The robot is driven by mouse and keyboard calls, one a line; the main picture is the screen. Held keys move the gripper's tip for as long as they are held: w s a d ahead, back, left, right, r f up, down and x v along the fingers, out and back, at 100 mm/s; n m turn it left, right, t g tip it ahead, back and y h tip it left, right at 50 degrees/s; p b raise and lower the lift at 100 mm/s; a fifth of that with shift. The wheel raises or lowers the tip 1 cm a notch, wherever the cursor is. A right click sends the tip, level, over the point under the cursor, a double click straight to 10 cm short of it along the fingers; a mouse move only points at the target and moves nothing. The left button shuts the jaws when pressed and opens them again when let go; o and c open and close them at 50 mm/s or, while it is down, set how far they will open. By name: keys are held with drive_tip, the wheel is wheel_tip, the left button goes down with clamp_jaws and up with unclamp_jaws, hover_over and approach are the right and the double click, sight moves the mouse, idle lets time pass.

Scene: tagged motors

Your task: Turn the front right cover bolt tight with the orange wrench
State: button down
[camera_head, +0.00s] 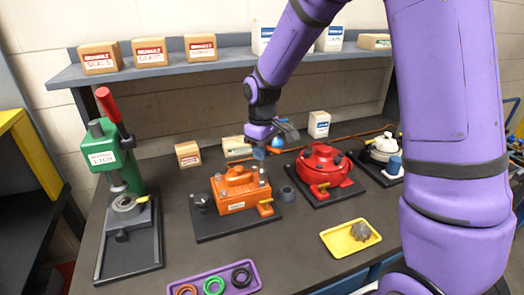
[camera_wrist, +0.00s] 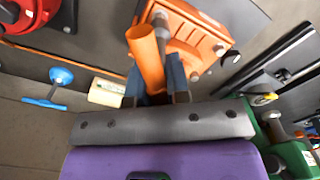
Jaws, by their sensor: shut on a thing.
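My gripper (camera_head: 262,143) is above and behind the orange motor (camera_head: 238,190), near the back of the bench. In the wrist view, my gripper (camera_wrist: 155,88) is shut on the orange wrench (camera_wrist: 147,55), whose thick round handle sticks out between the fingers. The orange motor (camera_wrist: 190,40) lies beyond it, with grey bolts on its cover, one (camera_wrist: 219,50) near an edge. I cannot tell which is the front right bolt, or whether the wrench touches any bolt. In the head view the wrench is mostly hidden by my gripper.
A red motor (camera_head: 322,170) stands right of the orange one, with a white motor (camera_head: 384,148) farther right. A green press (camera_head: 115,165) stands left. A yellow tray (camera_head: 333,240) and a purple tray (camera_head: 190,279) with rings lie in front.

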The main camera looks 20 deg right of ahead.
drive_tip(key=shift+f, duration=0.2)
drive_tip(key=shift+f, duration=1.05)
